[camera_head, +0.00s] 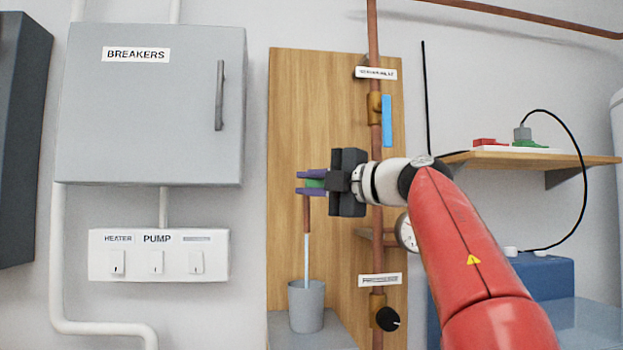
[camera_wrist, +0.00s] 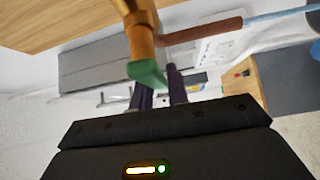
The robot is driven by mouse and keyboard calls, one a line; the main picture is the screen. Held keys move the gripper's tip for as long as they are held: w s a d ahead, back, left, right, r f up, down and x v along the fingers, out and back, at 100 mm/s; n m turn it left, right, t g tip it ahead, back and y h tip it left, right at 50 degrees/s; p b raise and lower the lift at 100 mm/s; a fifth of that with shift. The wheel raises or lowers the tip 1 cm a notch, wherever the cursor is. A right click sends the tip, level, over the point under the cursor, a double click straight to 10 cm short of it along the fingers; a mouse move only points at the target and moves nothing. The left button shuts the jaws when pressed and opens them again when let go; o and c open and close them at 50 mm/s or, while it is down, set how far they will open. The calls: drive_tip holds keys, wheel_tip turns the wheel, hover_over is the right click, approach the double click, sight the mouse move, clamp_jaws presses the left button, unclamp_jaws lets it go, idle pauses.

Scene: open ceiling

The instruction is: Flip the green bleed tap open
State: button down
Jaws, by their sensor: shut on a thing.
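The green bleed tap (camera_head: 314,183) is on a brass fitting with a short copper spout (camera_head: 306,213) pointing down. My gripper (camera_head: 312,182) reaches in from the right, its purple fingers above and below the green handle, shut on it. In the wrist view the green handle (camera_wrist: 147,75) lies at the purple fingers of my gripper (camera_wrist: 158,86), under the brass body (camera_wrist: 140,35). A pale, thin stream or tube (camera_head: 307,260) runs from the spout into a grey cup (camera_head: 306,307); I cannot tell which. My wrist hides part of the fitting.
A wooden board (camera_head: 290,110) carries a copper pipe with a blue-handled valve (camera_head: 387,120), a gauge (camera_head: 406,232) and a black knob (camera_head: 389,319). A breaker box (camera_head: 150,110) and switch panel (camera_head: 160,255) are left. A shelf (camera_head: 560,159) is right.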

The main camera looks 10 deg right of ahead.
drive_tip(key=shift+f+n, duration=0.3)
idle(0.4)
drive_tip(key=c, duration=1.4)
unclamp_jaws()
drive_tip(key=shift+o, duration=0.2)
drive_tip(key=shift+r, duration=0.1)
drive_tip(key=v, duration=0.7)
drive_tip(key=shift+s+d+b, duration=0.25)
drive_tip(key=shift+s+b, duration=0.1)
drive_tip(key=shift+r, duration=0.1)
